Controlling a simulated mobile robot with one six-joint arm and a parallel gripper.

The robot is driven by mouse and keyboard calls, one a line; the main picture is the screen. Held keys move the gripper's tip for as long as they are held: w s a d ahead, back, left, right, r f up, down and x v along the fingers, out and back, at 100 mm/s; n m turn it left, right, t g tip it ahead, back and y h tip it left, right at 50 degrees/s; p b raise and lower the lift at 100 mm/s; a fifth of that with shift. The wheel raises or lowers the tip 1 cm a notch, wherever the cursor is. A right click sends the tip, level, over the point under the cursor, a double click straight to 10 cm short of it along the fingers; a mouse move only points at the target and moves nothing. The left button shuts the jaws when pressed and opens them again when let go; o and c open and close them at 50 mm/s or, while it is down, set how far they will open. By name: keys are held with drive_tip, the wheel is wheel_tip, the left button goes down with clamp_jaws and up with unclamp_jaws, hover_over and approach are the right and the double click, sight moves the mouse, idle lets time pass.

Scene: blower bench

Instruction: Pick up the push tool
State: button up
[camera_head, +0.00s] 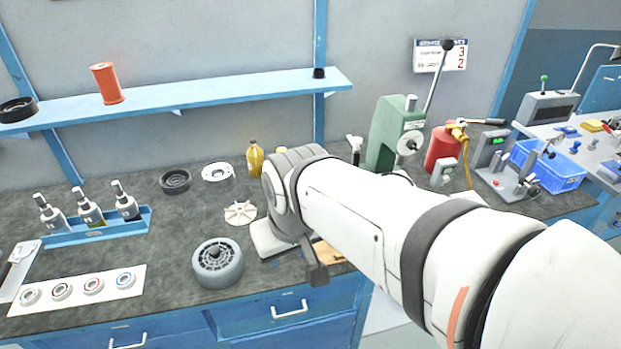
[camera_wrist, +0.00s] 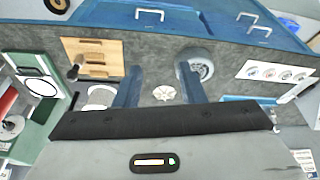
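My gripper (camera_wrist: 159,68) is open, with its two dark fingers apart and nothing held between them. In the head view my arm reaches over the bench and one dark finger (camera_head: 316,272) shows above the front part. In the wrist view a small dark-knobbed tool (camera_wrist: 72,72) stands beside a slotted wooden block (camera_wrist: 101,58), to the left of the fingers. It may be the push tool, but it is too small to be sure. In the head view my arm hides most of the wooden block (camera_head: 328,255) and I cannot make out the tool.
A white fan wheel (camera_head: 240,213) and a grey round housing (camera_head: 218,263) lie left of my gripper. A blue rack (camera_head: 97,229) and a white bearing mat (camera_head: 76,291) are further left. A green press (camera_head: 385,133) stands behind my arm. A shelf (camera_head: 190,98) crosses the wall.

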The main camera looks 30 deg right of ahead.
drive_tip(key=shift+s+a, duration=0.1)
